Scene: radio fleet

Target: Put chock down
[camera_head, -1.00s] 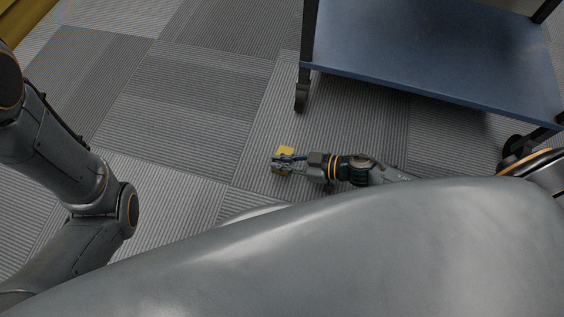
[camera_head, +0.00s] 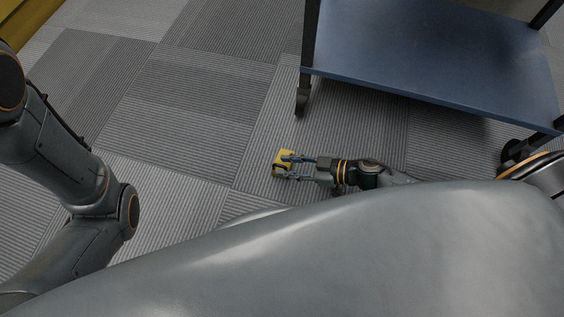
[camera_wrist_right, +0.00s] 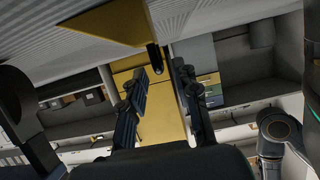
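In the right wrist view the fingers (camera_wrist_right: 163,72) also stand apart, and a yellow slanted surface (camera_wrist_right: 112,22), probably the chock, lies beyond the tips. Whether a finger still touches it cannot be told. My left arm shows at the left of the head view, but its gripper is out of view.
A blue cart (camera_head: 420,50) stands at the upper right, with a black caster (camera_head: 301,100) close to the chock. Grey carpet (camera_head: 180,110) is clear to the left. A yellow object (camera_head: 25,20) is at the far upper left corner.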

